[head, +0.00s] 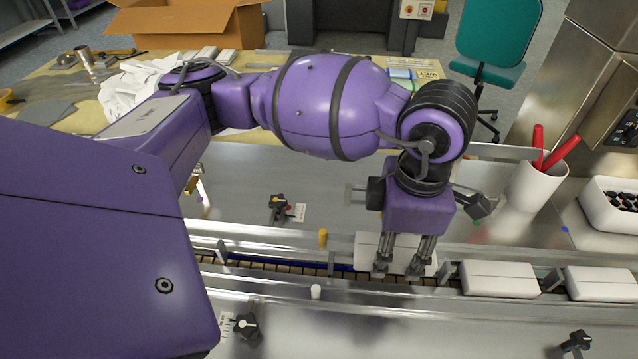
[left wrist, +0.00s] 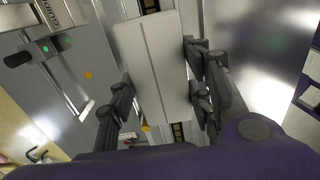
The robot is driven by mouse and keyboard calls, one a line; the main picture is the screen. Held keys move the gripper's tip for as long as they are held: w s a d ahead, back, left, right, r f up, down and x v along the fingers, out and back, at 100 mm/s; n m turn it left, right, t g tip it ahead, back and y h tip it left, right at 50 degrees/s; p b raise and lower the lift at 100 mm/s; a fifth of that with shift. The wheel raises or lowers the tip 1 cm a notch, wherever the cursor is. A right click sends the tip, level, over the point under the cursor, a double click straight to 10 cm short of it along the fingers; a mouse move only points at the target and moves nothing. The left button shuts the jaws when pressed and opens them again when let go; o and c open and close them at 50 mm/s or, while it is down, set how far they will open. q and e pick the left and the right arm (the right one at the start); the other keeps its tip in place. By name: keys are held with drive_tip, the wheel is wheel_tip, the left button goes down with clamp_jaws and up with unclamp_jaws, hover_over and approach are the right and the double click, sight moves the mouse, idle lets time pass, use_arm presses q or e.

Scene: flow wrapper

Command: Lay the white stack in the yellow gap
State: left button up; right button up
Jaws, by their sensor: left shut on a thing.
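The white stack (head: 366,248) is a flat white block held between the fingers of my left gripper (head: 398,270), above or at the conveyor lane. In the left wrist view the stack (left wrist: 152,60) lies lengthwise between the fingers of the left gripper (left wrist: 159,82), which are closed on its long sides. A yellow peg (head: 323,238) stands at the lane's far rail, just left of the stack. An empty stretch of lane (head: 285,268) shows left of the stack. I cannot tell whether the stack touches the lane. My right gripper is not in view.
Two more white stacks (head: 500,279) (head: 600,283) lie in the lane to the right, with upright metal flights between. Metal rails border the lane. A white cup with red-handled tools (head: 537,185) and a white bin (head: 612,208) stand at the right.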

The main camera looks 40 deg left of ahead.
use_arm(q)
drive_tip(key=shift+s+f+b, duration=0.1)
drive_tip(key=shift+f+b, duration=0.35)
drive_tip(key=shift+f, duration=0.5)
wheel_tip(320, 180, down, 2)
drive_tip(key=shift+f+b, duration=0.25)
drive_tip(key=shift+b, duration=0.45)
drive_tip(key=shift+f+b, duration=0.4)
drive_tip(key=shift+f, duration=0.15)
drive_tip(key=o, duration=0.9)
drive_tip(key=shift+o, duration=0.2)
